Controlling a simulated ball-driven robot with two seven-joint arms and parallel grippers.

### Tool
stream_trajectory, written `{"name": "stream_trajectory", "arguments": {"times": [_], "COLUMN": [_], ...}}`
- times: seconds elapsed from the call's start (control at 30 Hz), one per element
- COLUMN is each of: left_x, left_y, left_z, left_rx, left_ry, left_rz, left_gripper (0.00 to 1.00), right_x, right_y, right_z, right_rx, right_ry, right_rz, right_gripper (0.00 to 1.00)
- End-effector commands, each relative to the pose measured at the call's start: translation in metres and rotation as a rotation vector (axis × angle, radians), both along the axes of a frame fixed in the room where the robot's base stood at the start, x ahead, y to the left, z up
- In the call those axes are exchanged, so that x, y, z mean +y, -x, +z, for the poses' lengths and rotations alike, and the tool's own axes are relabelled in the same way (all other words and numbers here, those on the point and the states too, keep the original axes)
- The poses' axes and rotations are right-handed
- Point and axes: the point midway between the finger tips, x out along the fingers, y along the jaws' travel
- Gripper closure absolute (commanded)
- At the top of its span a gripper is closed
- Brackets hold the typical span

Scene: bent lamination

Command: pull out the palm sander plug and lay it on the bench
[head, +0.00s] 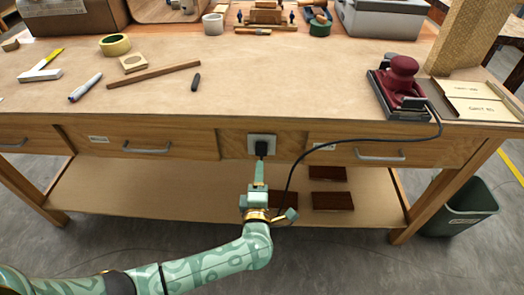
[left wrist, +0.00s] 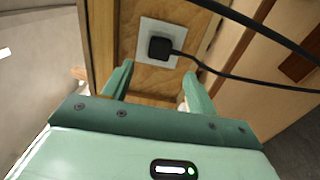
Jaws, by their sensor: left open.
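The black palm sander plug (head: 262,148) sits in the white socket plate (head: 252,141) on the front of the bench, between two drawers. The plug (left wrist: 160,47) also shows in the left wrist view, seated in the socket, with its black cord running right. The cord leads up to the dark red palm sander (head: 401,80) on the right of the bench top. My left gripper (head: 259,172) is just below the plug. In the left wrist view my left gripper (left wrist: 157,85) is open, its fingers apart and short of the plug, with nothing between them. My right gripper is not in view.
The bench top (head: 280,75) has free room in the middle. A wooden strip (head: 154,74), a marker (head: 85,88) and a roll of tape (head: 115,45) lie at left. Dark sanding blocks (head: 332,201) lie on the lower shelf. A bin (head: 460,207) stands at right.

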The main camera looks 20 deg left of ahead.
Motion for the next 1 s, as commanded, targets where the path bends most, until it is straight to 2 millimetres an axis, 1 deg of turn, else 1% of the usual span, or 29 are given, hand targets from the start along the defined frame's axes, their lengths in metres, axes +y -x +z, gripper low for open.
{"name": "stream_trajectory", "arguments": {"times": [0.17,0.33,0.47,0.63,0.8,1.0], "left_x": [0.0,0.003,0.007,0.014,0.019,0.024], "left_y": [0.0,-0.009,-0.024,-0.048,-0.069,-0.083], "left_z": [0.0,-0.002,-0.003,-0.005,-0.003,-0.001], "left_rx": [-0.001,0.001,0.001,0.001,0.001,0.0], "left_ry": [-0.001,-0.002,-0.003,-0.003,-0.001,-0.003], "left_rz": [-0.001,-0.001,-0.001,-0.002,-0.001,-0.001], "left_gripper": [0.42,0.42,0.42,0.42,0.42,0.42], "right_x": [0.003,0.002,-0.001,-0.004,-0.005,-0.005], "right_y": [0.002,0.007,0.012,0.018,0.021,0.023], "right_z": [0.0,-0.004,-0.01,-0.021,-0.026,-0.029], "right_rx": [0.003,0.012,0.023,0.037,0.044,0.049], "right_ry": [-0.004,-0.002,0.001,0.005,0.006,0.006], "right_rz": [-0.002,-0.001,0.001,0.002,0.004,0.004], "right_gripper": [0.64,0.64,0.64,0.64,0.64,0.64]}}
